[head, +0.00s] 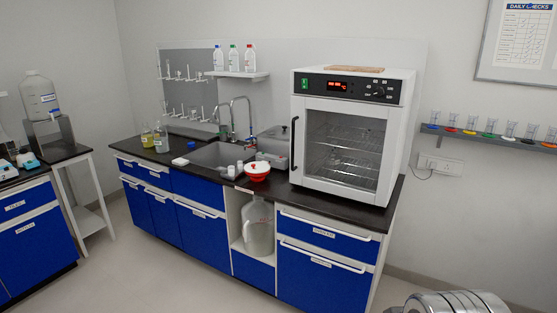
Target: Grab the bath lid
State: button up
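I cannot make out a bath lid for certain in the head view. A grey metal box-like unit (274,141) stands on the black worktop between the sink and the oven; whether it is a bath with a lid is too small to tell. My gripper is not in view.
A white oven (345,135) stands on the right end of the black-topped blue cabinets. A sink (218,155) and a red and white bowl (257,171) are left of it. A large bottle (258,228) stands in the open cabinet niche.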

aim_at(283, 132)
jog(key=u, duration=0.3)
jog(key=i, duration=0.9)
jog(key=u, duration=0.55)
jog(key=i, duration=0.9)
jog(key=u, duration=0.5)
jog(key=i, duration=1.9)
jog(key=u, duration=0.25)
